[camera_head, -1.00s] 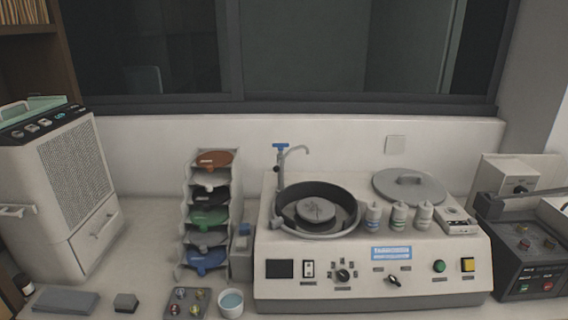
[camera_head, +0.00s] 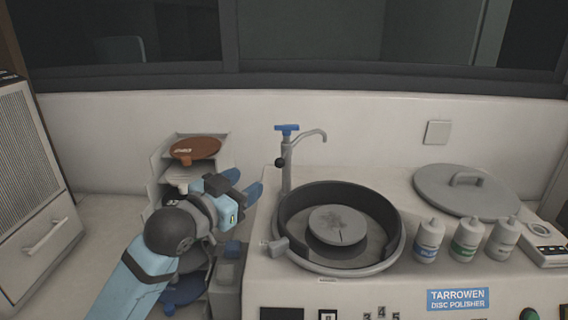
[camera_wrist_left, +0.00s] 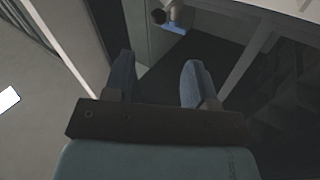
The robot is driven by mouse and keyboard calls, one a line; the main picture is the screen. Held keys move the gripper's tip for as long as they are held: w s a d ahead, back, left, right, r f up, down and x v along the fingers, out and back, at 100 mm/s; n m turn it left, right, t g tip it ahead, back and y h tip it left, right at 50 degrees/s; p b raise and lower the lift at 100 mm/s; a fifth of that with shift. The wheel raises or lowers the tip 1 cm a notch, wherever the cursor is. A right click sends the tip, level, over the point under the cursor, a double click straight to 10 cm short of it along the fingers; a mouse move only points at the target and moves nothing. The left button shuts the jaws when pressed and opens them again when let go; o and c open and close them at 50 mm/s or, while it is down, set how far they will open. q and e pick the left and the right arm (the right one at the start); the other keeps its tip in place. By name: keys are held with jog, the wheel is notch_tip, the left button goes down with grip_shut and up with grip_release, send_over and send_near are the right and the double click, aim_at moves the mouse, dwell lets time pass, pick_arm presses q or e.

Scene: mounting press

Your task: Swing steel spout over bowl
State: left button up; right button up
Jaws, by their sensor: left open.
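The steel spout (camera_head: 308,137) stands on a post at the back left of the polisher's bowl, with a blue handle (camera_head: 287,129) on top and a black knob at its side. Its curved end points right, and in the picture its tip is above the bowl's back rim. The dark bowl (camera_head: 292,212) holds a grey round disc (camera_head: 338,224). My left gripper (camera_head: 247,187) is open and empty, left of the spout post and apart from it. In the left wrist view its two fingers (camera_wrist_left: 157,80) are spread, and what looks like the blue handle (camera_wrist_left: 175,28) is ahead.
A rack with an orange-brown disc (camera_head: 195,149) stands behind my left arm. Several small bottles (camera_head: 466,240) stand right of the bowl. A grey lid (camera_head: 490,196) lies at the back right. The wall and dark window are behind. The air above the bowl is clear.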

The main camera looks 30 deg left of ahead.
aim_at(276, 164)
pick_arm(q)
jog(key=w, duration=0.4)
jog(key=w+d, duration=0.1)
jog(key=w, duration=0.3)
jog(key=w+p, duration=0.1)
jog(key=w, duration=0.3)
jog(key=shift+d, duration=0.4)
